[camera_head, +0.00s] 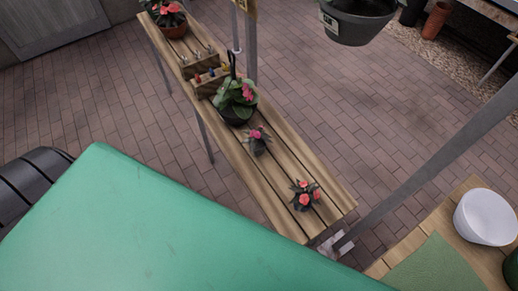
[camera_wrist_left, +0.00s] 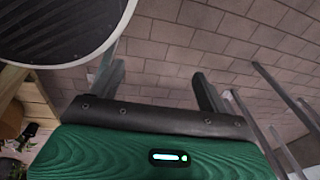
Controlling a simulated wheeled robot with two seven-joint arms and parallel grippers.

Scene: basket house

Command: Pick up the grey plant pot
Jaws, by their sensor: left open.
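A large grey plant pot (camera_head: 358,24) with a small label hangs at the top right of the head view, cut off by the frame edge. My left gripper (camera_wrist_left: 158,88) shows in the left wrist view, with its two dark fingers spread wide and only brick floor seen between them. A large dark round thing with a pale rim (camera_wrist_left: 62,28) fills the top left of that view; I cannot tell whether it is the pot. Nothing is held. My right gripper is not in view.
A slatted wooden bench (camera_head: 283,170) runs diagonally, holding several potted flowers and a small wooden rack (camera_head: 209,80). A grey metal post (camera_head: 440,155) crosses the right side. A white round pot (camera_head: 487,217) stands on a wooden table at lower right. Brick floor (camera_head: 330,100) is clear between.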

